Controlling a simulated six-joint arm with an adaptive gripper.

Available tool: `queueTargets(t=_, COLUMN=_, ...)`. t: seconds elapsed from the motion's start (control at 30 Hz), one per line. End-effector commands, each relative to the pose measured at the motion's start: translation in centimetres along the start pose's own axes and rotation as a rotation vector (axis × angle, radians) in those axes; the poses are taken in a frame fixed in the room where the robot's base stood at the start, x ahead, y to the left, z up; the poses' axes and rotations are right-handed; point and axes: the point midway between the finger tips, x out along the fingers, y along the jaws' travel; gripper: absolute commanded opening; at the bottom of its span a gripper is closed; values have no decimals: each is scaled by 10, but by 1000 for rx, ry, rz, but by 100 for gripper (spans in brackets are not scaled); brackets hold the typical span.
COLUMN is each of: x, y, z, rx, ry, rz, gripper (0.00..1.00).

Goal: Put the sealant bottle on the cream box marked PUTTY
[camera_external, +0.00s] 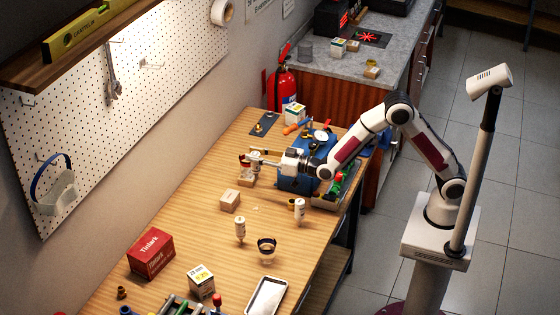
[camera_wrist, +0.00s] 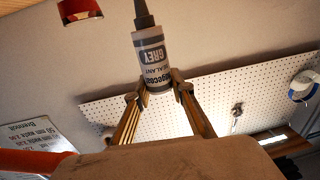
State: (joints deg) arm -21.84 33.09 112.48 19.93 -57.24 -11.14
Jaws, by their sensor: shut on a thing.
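The sealant bottle (camera_wrist: 153,58), with a dark nozzle and a grey label reading GREY SEALANT, is between the fingers of my gripper (camera_wrist: 156,90) in the wrist view. The fingers are shut on its lower part. In the external view my gripper (camera_external: 252,160) reaches over the far left part of the bench; the bottle is small and hard to make out there. A small pale box (camera_external: 247,179) shows just below the gripper. Another cream-tan box (camera_external: 230,201) stands nearer the camera. I cannot read PUTTY on either, nor tell whether the bottle touches the box below.
Two white bottles (camera_external: 240,230) (camera_external: 300,210) and a dark-rimmed cup (camera_external: 267,249) stand on the wooden bench (camera_external: 205,235). A red box (camera_external: 151,252), a white box (camera_external: 201,281) and a metal tray (camera_external: 265,297) are nearer. A blue case (camera_external: 293,182) lies beneath my wrist.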

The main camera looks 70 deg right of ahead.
Motion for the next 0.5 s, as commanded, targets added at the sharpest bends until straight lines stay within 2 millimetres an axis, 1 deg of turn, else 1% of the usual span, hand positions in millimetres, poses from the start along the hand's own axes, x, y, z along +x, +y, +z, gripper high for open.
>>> queueTargets(t=0.03, x=9, y=-4, z=-5, rx=1, ry=4, rz=-5, gripper=0)
queueTargets(t=0.2, x=34, y=-16, z=-16, rx=1, ry=3, rz=-26, gripper=0)
queueTargets(t=0.5, x=72, y=-39, z=-41, rx=0, ry=3, rz=-68, gripper=0)
